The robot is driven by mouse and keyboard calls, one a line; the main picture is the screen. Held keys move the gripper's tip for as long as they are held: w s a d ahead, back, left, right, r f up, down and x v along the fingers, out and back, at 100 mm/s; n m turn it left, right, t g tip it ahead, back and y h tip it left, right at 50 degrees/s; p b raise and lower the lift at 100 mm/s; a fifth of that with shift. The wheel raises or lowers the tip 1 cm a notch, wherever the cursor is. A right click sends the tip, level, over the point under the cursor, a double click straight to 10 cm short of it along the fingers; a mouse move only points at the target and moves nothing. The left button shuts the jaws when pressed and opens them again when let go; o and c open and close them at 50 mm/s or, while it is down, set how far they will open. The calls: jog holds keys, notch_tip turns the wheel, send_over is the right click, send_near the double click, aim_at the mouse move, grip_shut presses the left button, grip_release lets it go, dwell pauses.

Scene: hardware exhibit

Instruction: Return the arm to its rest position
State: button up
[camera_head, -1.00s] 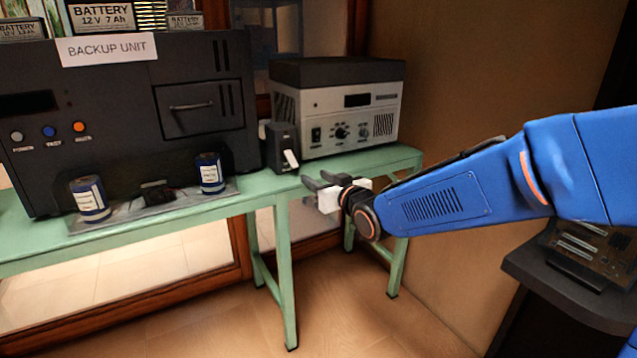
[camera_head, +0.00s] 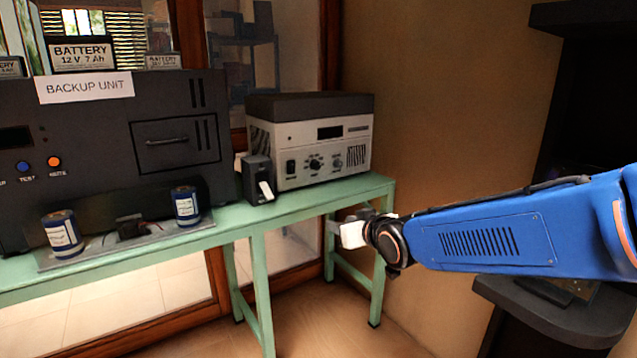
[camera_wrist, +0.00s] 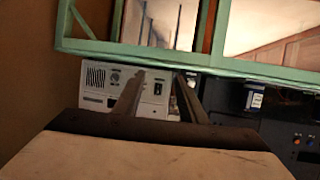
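My blue arm (camera_head: 490,240) reaches in from the right in the head view. My gripper (camera_head: 338,228) is at its left end, in front of the right end of the green bench (camera_head: 290,208). In the wrist view my gripper (camera_wrist: 159,78) shows two dark fingers with a clear gap between them and nothing held. The fingers are hard to make out in the head view. The gripper appears apart from the bench and the things on it.
On the bench stand the dark backup unit (camera_head: 80,125), two blue cylinders (camera_head: 62,234) (camera_head: 186,206), a small black box (camera_head: 257,180) and a grey instrument (camera_head: 325,150). A dark shelf (camera_head: 545,312) stands at right, below and behind my arm. Floor is open in front.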

jog(key=s+d+f+m+g+h, duration=0.1)
jog(key=s+d+f+g+h, duration=0.1)
jog(key=s+d, duration=0.45)
jog(key=s+d+f+m+g+h, duration=0.1)
jog(key=s+d+f+m+h, duration=0.1)
jog(key=s+d, duration=0.5)
jog(key=s+d+f+g, duration=0.1)
jog(key=s+d, duration=0.2)
jog(key=s, duration=0.3)
jog(key=s+d+f+m+g+h, duration=0.1)
jog(key=s+d+f+g, duration=0.1)
jog(key=s, duration=0.5)
jog(key=s+d+f+m+g, duration=0.1)
jog(key=s+d+f, duration=0.1)
jog(key=s+d, duration=0.2)
jog(key=s, duration=0.2)
jog(key=shift+s+d+f+g+h, duration=0.25)
jog(key=shift+s+d+g+h, duration=0.05)
jog(key=shift+d+g, duration=0.1)
